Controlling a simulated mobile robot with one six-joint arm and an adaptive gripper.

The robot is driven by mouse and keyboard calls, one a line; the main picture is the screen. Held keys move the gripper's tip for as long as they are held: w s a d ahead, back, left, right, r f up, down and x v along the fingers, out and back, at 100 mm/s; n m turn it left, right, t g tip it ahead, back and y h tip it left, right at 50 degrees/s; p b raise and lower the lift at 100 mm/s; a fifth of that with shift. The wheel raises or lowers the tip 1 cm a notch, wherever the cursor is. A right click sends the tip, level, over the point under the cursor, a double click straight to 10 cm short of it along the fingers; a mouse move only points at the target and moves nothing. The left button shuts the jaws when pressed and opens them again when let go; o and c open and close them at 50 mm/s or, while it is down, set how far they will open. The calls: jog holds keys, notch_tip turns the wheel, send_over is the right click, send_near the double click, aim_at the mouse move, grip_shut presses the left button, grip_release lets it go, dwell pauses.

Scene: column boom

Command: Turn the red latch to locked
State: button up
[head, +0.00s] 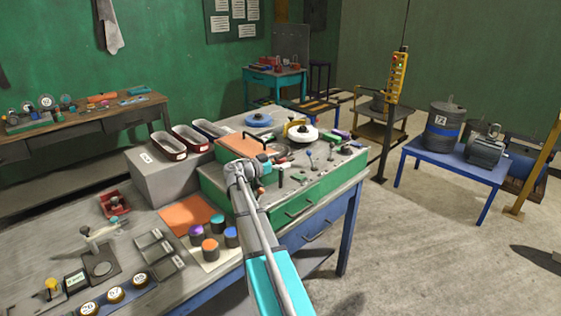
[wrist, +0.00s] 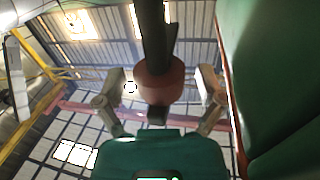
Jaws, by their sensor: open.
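In the wrist view a dull red round piece (wrist: 160,82) on a dark bar (wrist: 152,25) lies between the two fingers of my gripper (wrist: 160,88). I cannot tell for sure that it is the red latch. My gripper is open, with a visible gap on each side of the red piece. In the head view my gripper (head: 263,174) is small and partly hidden by my wrist, at the left part of the green-fronted bench unit (head: 300,204). No latch position can be read there.
An orange panel (head: 240,144) and several small levers and knobs (head: 310,156) crowd the unit's top. A red holder (head: 114,203), an orange mat (head: 187,214) and several coloured-top jars (head: 211,248) stand on the lower bench at left. Open floor (head: 440,240) lies to the right.

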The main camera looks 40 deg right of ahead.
jog(key=c, duration=1)
jog(key=shift+a, duration=0.1)
jog(key=shift+c, duration=0.8)
